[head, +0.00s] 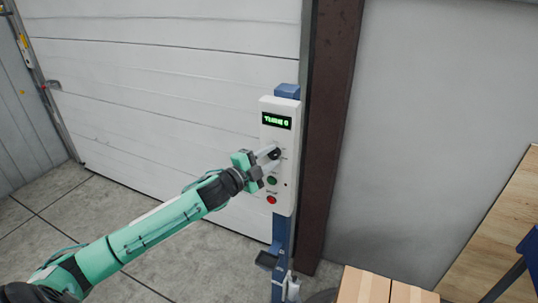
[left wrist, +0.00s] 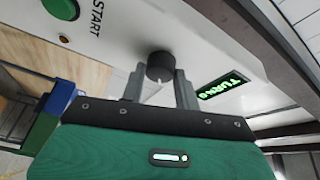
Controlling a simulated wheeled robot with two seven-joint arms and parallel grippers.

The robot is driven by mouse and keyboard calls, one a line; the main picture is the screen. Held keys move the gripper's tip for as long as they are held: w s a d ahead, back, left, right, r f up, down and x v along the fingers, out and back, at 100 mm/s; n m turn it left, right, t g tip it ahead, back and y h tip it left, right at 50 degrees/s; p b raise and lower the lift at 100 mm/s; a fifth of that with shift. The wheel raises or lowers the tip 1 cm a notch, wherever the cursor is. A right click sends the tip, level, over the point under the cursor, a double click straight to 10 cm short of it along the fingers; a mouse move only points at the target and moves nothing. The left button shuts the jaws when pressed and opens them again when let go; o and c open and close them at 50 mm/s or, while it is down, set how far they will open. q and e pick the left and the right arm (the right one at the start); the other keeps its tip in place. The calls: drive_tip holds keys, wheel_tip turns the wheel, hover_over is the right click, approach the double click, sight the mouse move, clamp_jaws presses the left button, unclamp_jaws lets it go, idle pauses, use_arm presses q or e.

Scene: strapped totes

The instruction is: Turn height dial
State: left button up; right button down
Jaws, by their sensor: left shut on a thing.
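The black height dial (left wrist: 160,67) is a round knob with a small pale mark, on a white control panel (head: 266,185). In the head view the dial (head: 274,153) is partly hidden by the fingers. My left gripper (left wrist: 162,82) is shut on the dial, one finger on each side of it. In the head view my left gripper (head: 271,154) reaches the panel from the lower left. A display with green lettering (head: 276,121) is above the dial; its text seems to read "TURNS 0". My right gripper is not in view.
Below the dial are a green start button (head: 271,181) and a red button (head: 271,200). The panel is on a blue post (head: 280,238) in front of a brown column (head: 330,120). The floor at left is clear.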

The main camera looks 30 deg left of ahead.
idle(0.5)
use_arm(q)
drive_tip(key=o, duration=1)
drive_tip(key=shift+c, duration=0.2)
drive_tip(key=shift+s+a+f, duration=0.1)
drive_tip(key=shift+s+f, duration=0.05)
drive_tip(key=shift+s, duration=0.25)
drive_tip(key=r+b+v, duration=0.1)
drive_tip(key=b+v, duration=0.4)
drive_tip(key=v, duration=0.8)
drive_tip(key=shift+f, duration=0.3)
drive_tip(key=shift+a, duration=0.1)
